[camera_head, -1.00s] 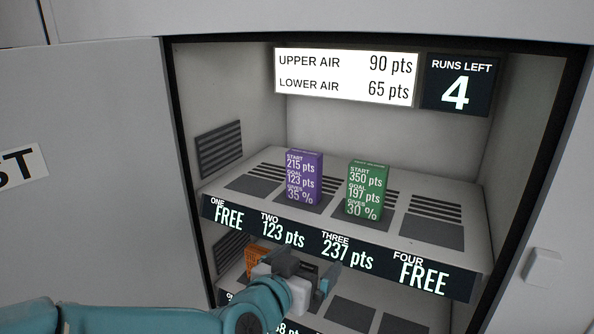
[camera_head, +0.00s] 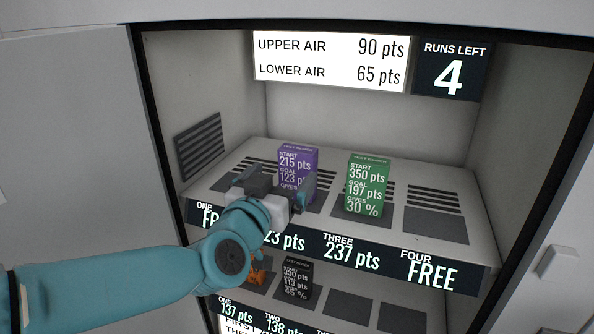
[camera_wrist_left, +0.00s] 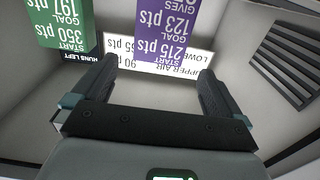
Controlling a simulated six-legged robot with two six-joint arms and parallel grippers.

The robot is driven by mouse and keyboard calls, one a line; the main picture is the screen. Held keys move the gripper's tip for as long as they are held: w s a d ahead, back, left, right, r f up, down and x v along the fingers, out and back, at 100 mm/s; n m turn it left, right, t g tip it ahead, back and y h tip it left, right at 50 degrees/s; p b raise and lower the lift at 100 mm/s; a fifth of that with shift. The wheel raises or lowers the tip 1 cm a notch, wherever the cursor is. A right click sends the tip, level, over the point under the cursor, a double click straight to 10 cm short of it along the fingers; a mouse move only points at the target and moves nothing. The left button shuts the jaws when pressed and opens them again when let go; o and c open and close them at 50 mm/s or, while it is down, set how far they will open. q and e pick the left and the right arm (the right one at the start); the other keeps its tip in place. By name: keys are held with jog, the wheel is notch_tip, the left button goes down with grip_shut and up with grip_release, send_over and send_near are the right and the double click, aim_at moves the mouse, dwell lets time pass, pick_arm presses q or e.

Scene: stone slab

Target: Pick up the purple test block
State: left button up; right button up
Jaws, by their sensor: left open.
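The purple test block (camera_head: 298,162) stands upright on the upper shelf over slot two, its lower front partly hidden by my left gripper (camera_head: 280,184). The gripper is open and empty, just in front of the block at the shelf's front edge. In the left wrist view the picture is upside down, and the purple block (camera_wrist_left: 167,30) shows ahead between the two spread fingers (camera_wrist_left: 157,66). I see no contact between fingers and block. My right gripper is not in view.
A green block (camera_head: 367,185) stands to the right, over slot three. Slot four's pad (camera_head: 435,224) is bare. Below, the lower shelf holds a black block (camera_head: 297,280) and an orange one (camera_head: 258,274), partly covered by my arm. Cabinet walls close both sides.

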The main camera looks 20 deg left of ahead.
aim_at(295, 158)
pick_arm(q)
jog(key=w, duration=0.3)
jog(key=shift+w, duration=0.35)
jog(key=shift+w+r+p, duration=0.1)
jog(key=shift+w+p, duration=0.15)
jog(key=shift+p, duration=0.15)
jog(key=w+p, duration=0.1)
jog(key=w, duration=0.1)
jog(key=w+p, duration=0.1)
jog(key=w, duration=0.2)
jog(key=shift+d+r, duration=0.15)
jog(key=shift+d, duration=0.05)
jog(key=shift+s, duration=0.15)
jog(key=c, duration=1.2)
notch_tip(295, 158, up, 10)
jog(key=p, duration=0.3)
jog(key=shift+r, duration=0.1)
jog(key=shift+c, duration=0.2)
